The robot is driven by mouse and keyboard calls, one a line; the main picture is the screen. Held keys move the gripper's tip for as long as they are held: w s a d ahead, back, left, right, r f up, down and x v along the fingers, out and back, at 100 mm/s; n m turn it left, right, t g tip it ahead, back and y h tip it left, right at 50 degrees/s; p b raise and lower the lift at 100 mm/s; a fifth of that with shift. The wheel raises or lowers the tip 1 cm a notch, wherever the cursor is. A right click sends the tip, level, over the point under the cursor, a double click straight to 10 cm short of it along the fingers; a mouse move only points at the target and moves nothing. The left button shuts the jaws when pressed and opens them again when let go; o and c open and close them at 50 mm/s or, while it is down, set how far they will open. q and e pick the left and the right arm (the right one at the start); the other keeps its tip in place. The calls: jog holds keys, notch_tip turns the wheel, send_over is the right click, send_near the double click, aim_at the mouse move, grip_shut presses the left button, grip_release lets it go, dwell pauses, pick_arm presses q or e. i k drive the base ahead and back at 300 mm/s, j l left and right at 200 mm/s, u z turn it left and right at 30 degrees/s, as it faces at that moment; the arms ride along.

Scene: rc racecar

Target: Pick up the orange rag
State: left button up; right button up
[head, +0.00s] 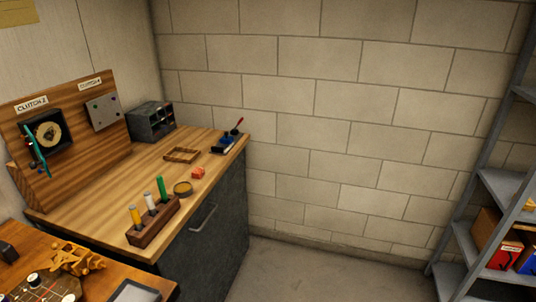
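A small bright orange-red item (198,173) lies on the wooden workbench top (95,195), between a square wooden frame and a round tin. It looks like a small folded rag, but it is too small to be sure. No gripper touches it. Neither my left nor my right gripper shows in the head view.
Around it are a wooden frame (181,155), a round tin (183,189), a rack of coloured tubes (153,221) and a blue tool (226,143). An orange-brown part (77,261) lies on a nearer table. Shelves (505,190) stand right; the middle floor is clear.

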aim_at(198, 173)
jog(key=i+l+u, duration=0.1)
jog(key=i, duration=0.4)
jog(key=i+l+u, duration=0.1)
jog(key=i, duration=0.4)
jog(key=i+l+u, duration=0.15)
jog(key=i, duration=0.3)
jog(key=l, duration=0.1)
